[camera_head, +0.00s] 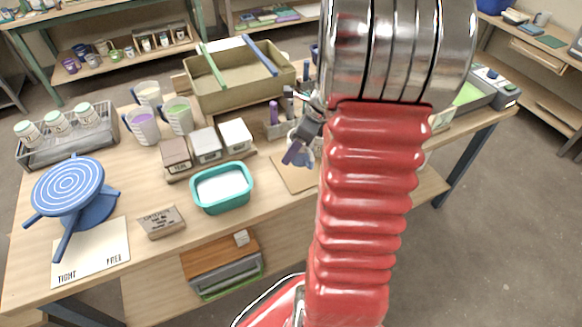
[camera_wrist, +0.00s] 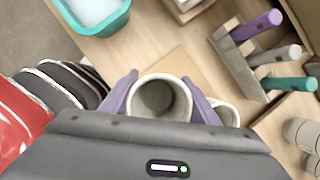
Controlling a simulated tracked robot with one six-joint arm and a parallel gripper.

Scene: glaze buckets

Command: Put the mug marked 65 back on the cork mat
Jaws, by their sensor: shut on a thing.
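My gripper (camera_wrist: 160,98) is shut on a cream mug (camera_wrist: 158,96), seen from above in the wrist view. Its purple fingers are on either side of the mug, and the mug looks empty. No number shows on it from here. A pale rounded part shows beyond the right finger; I cannot tell if it is the handle. The light brown cork mat (camera_wrist: 184,64) lies beneath and beyond the mug. In the head view, my gripper (camera_head: 298,150) is over the back part of the cork mat (camera_head: 293,180). I cannot tell whether the mug touches the mat.
A teal tub (camera_head: 221,188) stands left of the mat. A holder with purple, grey and teal-handled tools (camera_wrist: 245,60) is close to the mug.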

